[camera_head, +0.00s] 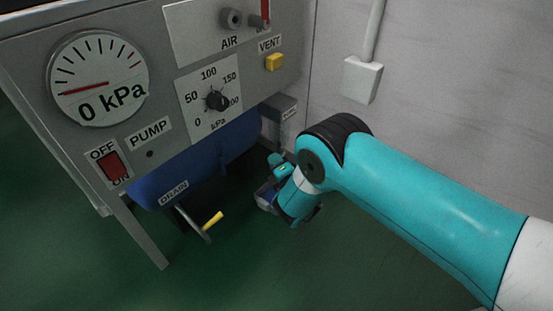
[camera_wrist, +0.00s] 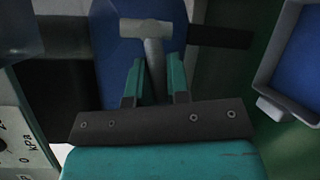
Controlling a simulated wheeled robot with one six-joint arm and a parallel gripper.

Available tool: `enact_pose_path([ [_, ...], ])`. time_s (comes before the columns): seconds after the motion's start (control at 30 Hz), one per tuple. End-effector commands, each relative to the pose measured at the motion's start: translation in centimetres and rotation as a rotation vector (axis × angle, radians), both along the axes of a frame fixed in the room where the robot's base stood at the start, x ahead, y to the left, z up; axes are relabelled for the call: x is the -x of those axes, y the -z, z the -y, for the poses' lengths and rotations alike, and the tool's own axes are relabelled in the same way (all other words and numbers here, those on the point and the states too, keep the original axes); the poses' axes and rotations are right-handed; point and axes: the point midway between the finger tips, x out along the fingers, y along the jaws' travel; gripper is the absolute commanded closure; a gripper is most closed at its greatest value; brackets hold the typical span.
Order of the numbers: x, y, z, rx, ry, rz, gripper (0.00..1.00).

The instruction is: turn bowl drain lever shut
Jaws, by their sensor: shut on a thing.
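My gripper (camera_wrist: 155,78) has its two teal fingers closed on either side of a grey lever stem (camera_wrist: 154,62). The lever has a pale crossbar at its top, with a dark bar reaching to the right behind it. A rounded blue body, which looks like the bowl (camera_wrist: 110,58), is behind the lever. Whether the lever stands open or shut cannot be told.
The grey panel carries a gauge (camera_head: 98,78) reading near zero, a red switch (camera_head: 111,166) and a yellow vent button (camera_head: 274,62). A blue tank (camera_head: 215,148) has a separate yellow-tipped drain lever (camera_head: 212,221). A wall box (camera_head: 361,80) is at the right. Green floor is clear in front.

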Motion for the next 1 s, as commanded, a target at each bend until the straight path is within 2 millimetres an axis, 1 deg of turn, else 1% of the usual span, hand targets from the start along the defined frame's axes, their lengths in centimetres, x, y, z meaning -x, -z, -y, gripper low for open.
enact_pose_path([
  [0.03, -0.06, -1.01, 0.09, -0.032, 0.004, -0.039, 1.00],
  [0.3, 0.03, -1.30, 0.05, -0.144, 0.003, -0.186, 1.00],
  [0.73, 0.04, -1.14, -0.01, -0.166, 0.002, -0.211, 1.00],
  [0.77, 0.04, -1.14, -0.01, -0.166, 0.002, -0.211, 0.76],
  [0.8, 0.05, -1.14, -0.02, -0.166, 0.002, -0.211, 0.67],
  [0.83, 0.05, -1.14, -0.02, -0.166, 0.002, -0.211, 0.60],
  [0.87, 0.05, -1.14, -0.02, -0.166, 0.002, -0.211, 0.58],
  [1.0, 0.03, -1.22, -0.04, -0.165, 0.001, -0.207, 0.58],
])
